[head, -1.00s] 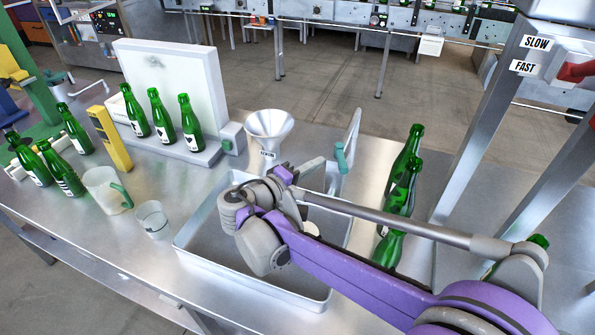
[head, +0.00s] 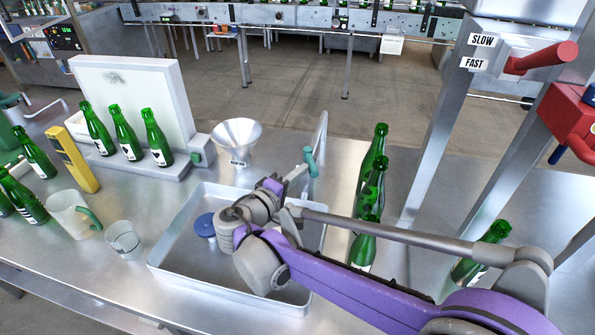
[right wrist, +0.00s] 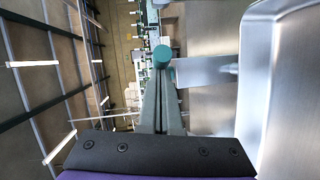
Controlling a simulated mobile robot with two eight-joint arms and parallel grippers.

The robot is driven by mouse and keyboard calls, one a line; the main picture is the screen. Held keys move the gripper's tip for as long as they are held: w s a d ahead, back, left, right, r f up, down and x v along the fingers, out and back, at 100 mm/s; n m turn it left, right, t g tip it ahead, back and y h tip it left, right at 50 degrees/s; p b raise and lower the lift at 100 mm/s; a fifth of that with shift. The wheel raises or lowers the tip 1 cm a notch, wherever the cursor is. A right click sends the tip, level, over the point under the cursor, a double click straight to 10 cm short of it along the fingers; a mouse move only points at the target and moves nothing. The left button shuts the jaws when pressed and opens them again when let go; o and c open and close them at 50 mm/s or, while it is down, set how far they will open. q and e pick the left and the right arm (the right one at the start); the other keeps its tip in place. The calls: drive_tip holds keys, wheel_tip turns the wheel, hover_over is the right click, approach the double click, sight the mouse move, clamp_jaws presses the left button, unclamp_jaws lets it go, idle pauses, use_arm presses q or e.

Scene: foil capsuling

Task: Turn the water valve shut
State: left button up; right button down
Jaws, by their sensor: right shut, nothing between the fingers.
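The water valve's green handle (head: 310,160) sits on a thin steel tap post (head: 322,130) behind the shallow metal tray (head: 165,262). My right gripper (head: 299,175) is over the back of the tray, its fingers pointing toward the handle. In the right wrist view the shut, empty fingers (right wrist: 161,102) point at the green handle (right wrist: 162,55), which shows just beyond the tips. I cannot tell whether they touch it. My right arm hides part of the tray. My left gripper is not in view.
A steel funnel (head: 238,140) stands left of the tap. Several green bottles (head: 370,195) stand close to its right. A blue round object (head: 205,225) lies in the tray. A red lever (head: 540,58) is at upper right.

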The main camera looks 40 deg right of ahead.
sight(315, 171)
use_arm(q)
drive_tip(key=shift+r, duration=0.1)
use_arm(e)
drive_tip(key=shift+s+d+t, duration=0.15)
drive_tip(key=shift+t, duration=0.15)
drive_tip(key=shift+s+d+n+t+y+p, duration=0.6)
drive_tip(key=shift+s+n+t+y, duration=0.1)
drive_tip(key=shift+n+t, duration=0.4)
drive_tip(key=shift+s+d+r+p, duration=0.1)
drive_tip(key=shift+s+d+p, duration=0.2)
drive_tip(key=shift+d, duration=0.2)
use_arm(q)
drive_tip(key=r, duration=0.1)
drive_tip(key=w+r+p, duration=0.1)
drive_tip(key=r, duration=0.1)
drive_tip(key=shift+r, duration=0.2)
use_arm(e)
drive_tip(key=d, duration=0.6)
drive_tip(key=shift+s+d, duration=0.25)
drive_tip(key=shift+s, duration=0.2)
